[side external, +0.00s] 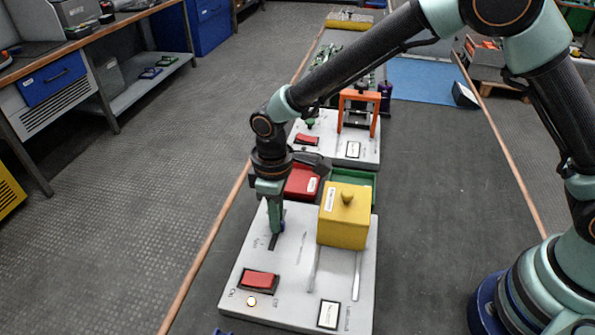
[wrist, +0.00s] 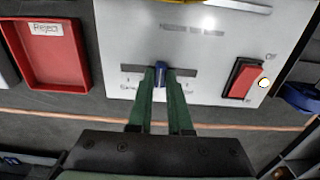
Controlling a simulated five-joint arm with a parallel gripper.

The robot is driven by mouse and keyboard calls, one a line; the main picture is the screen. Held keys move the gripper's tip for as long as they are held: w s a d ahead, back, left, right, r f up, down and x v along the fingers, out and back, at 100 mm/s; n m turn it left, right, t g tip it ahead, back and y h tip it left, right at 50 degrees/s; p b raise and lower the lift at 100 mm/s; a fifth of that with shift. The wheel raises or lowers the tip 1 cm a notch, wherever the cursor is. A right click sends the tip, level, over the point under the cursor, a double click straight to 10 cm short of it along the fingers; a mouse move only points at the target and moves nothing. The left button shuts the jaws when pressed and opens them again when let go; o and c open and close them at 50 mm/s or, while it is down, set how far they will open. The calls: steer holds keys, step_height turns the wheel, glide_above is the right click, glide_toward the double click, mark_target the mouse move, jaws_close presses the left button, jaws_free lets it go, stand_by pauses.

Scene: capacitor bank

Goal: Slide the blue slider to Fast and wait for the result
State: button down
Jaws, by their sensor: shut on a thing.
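The blue slider (wrist: 161,72) sits in a dark slot (wrist: 187,72) on the light grey panel (wrist: 205,45), around the middle of the slot in the wrist view. My gripper (wrist: 162,80) has its two green fingers on either side of the slider and is shut on it. In the side view my gripper (side external: 277,226) points down at the panel, with a bit of the blue slider (side external: 284,222) showing beside the fingers and the slot (side external: 273,241) running toward the camera. The small labels by the slot are too blurred or covered to read surely.
A red rocker switch (side external: 259,279) and a pale glowing lamp (side external: 252,301) are near the panel's front. A yellow block (side external: 343,220) with a knob stands close right of my gripper. Behind are a red Reject tray (side external: 302,181), a green tray (side external: 352,178) and another panel with an orange frame (side external: 359,97).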

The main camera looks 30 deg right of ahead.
steer(key=shift+s+a, duration=1.55)
steer(key=shift+a, duration=0.05)
steer(key=c, duration=1)
jaws_free()
steer(key=shift+c, duration=0.2)
steer(key=shift+r, duration=0.1)
step_height(320, 180, up, 7)
